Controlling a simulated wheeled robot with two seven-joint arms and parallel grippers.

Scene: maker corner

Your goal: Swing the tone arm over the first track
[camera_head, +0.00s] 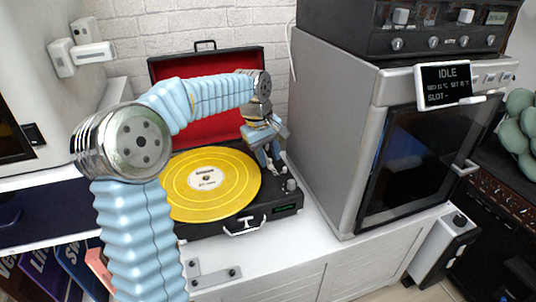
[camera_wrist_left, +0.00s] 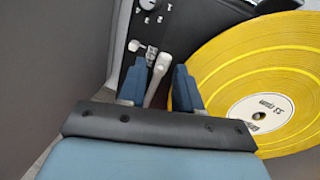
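A yellow record (camera_head: 190,203) with a pale label lies on a black suitcase record player (camera_head: 268,210) with its red-lined lid raised. It fills the right side of the left wrist view (camera_wrist_left: 240,70). The pale tone arm (camera_wrist_left: 160,70) stands beside the record's edge, off the grooves; in the head view the gripper mostly hides it. My left gripper (camera_head: 270,162) points down at the player's right side. In the left wrist view its blue fingers (camera_wrist_left: 158,88) are apart, one on each side of the tone arm. I cannot tell whether either touches it. My right gripper is out of view.
A large grey machine (camera_head: 335,130) with a dark door and an "IDLE" display (camera_head: 445,85) stands close to the player's right. Small knobs (camera_head: 291,185) sit at the player's right edge.

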